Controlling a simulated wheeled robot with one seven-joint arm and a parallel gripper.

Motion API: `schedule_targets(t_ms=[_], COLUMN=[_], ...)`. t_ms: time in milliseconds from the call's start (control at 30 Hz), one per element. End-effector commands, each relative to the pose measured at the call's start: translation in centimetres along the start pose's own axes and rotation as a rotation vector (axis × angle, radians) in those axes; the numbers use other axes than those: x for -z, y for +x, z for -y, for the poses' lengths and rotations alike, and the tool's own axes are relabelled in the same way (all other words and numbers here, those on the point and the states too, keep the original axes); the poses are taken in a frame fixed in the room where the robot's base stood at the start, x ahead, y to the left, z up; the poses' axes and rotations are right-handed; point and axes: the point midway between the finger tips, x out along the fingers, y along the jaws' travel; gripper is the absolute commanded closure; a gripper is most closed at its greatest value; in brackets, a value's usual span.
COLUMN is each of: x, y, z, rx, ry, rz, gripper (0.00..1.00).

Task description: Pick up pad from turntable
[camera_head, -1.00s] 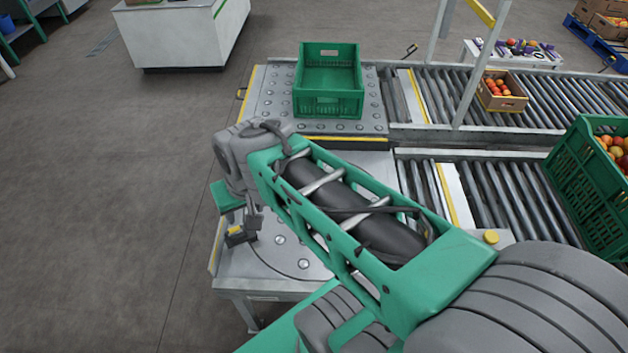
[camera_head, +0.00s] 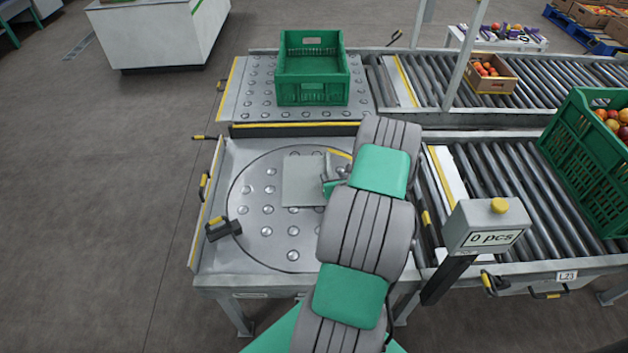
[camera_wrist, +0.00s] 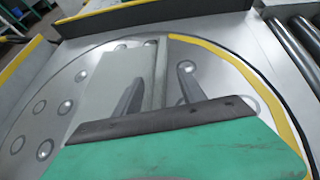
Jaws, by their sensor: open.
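The pad (camera_head: 303,181) is a flat, square, grey-green piece. It lies on the round turntable (camera_head: 258,248), a metal disc with several ball studs. My gripper (camera_head: 328,180) is at the pad's right side, partly hidden by my arm. In the wrist view the pad (camera_wrist: 100,85) reaches under my green gripper body. My two dark fingers (camera_wrist: 159,90) are open, one over the pad and one beyond its edge. I cannot tell how far the fingertips are above the turntable, which also shows in the wrist view (camera_wrist: 45,122). Nothing is held.
A green crate (camera_head: 312,92) stands on the ball table behind. A counter reading "0 pcs" (camera_head: 489,238) stands near my arm.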

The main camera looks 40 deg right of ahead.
Motion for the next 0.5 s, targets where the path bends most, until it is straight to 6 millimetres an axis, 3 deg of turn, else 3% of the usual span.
schedule_targets(t_ms=[100,200,433,500], x=[0.0,-0.1,-0.2,-0.2], y=[2.4,3.5,3.6,3.6], z=[-0.1,0.0,0.0,0.0], rx=[-0.003,-0.002,-0.001,-0.001], ry=[-0.004,-0.004,-0.003,-0.004], rz=[0.0,-0.001,-0.001,-0.001], gripper=[0.52,0.52,0.52,0.58])
